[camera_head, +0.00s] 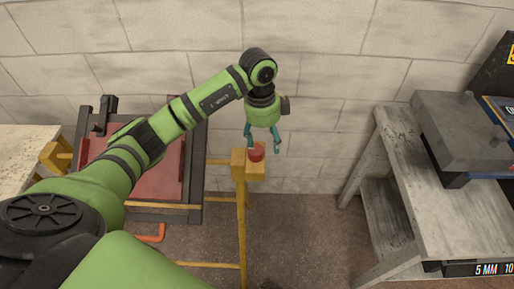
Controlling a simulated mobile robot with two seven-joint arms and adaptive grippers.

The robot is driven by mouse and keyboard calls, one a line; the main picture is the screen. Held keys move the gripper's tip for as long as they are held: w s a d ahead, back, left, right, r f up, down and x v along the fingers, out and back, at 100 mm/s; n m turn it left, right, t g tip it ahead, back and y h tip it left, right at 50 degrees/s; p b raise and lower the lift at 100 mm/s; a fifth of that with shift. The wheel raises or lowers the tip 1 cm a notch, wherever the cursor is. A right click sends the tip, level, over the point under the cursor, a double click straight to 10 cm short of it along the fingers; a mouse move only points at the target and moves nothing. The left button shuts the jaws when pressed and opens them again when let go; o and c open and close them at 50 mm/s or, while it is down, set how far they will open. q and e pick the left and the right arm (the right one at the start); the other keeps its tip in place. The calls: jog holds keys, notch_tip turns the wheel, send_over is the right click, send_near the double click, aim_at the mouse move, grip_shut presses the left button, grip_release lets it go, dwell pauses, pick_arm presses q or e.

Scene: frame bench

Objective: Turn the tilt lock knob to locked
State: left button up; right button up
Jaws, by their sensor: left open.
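A red knob (257,154) sits on a yellow block (240,164) at the top of a yellow post, right of the tilted frame. This looks like the tilt lock knob; its lock position cannot be read from here. My left gripper (263,150) is open, pointing down, with its two teal fingers on either side of the knob in this view. Whether the fingers touch the knob cannot be told. My right gripper is not in view.
A dark frame (194,178) with a red panel (108,180) stands behind my left arm, on yellow rails. A grey workbench (440,215) with a grey block (462,130) is at the right. A pale table (22,150) is at the left.

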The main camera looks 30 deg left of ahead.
aim_at(257, 150)
pick_arm(q)
jog(key=shift+a+r+n+y, duration=0.25)
jog(key=shift+a+n+y, duration=0.2)
jog(key=shift+a, duration=0.6)
jog(key=shift+s+a, duration=0.1)
jog(key=shift+a, duration=0.2)
notch_tip(257, 150, down, 6)
jog(key=shift+r+p, duration=0.1)
jog(key=shift+p, duration=0.9)
jog(key=shift+d+f, duration=0.1)
jog(key=shift+f, duration=0.45)
jog(key=c, duration=1.1)
